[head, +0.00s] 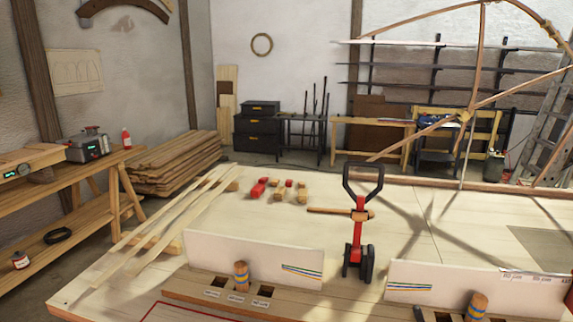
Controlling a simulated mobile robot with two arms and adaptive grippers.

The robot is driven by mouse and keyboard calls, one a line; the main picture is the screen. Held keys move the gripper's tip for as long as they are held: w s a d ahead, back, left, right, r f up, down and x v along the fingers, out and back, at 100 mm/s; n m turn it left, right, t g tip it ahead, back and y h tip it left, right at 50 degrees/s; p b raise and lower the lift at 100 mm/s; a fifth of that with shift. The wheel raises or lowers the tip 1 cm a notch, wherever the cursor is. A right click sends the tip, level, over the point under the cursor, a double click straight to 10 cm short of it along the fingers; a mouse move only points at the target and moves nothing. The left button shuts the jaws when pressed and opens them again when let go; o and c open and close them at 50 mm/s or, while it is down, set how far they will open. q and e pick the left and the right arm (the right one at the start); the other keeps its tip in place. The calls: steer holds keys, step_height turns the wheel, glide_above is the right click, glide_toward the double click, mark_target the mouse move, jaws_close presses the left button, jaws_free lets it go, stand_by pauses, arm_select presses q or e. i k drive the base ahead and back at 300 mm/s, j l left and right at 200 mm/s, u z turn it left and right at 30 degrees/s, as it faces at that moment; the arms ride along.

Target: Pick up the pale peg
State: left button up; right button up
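A tan wooden peg (241,275) with a bluish band stands upright in the left slotted wooden rack (190,289). A second tan peg (477,305), also with a bluish band, stands in the right rack at the bottom edge of the head view. I cannot tell which of these, if either, is the pale peg. Neither of my grippers is in view.
White boards (250,257) (500,283) stand behind the racks. A red and black tool (357,235) stands between them on the table (120,290). Pale laths (165,225) lie at left; small red and wooden blocks (280,193) lie behind. A bent-lath frame (480,60) rises at right.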

mark_target(241, 267)
steer(key=k+z, duration=0.2)
steer(key=z, duration=0.3)
steer(key=k+z, duration=0.15)
steer(key=z, duration=0.3)
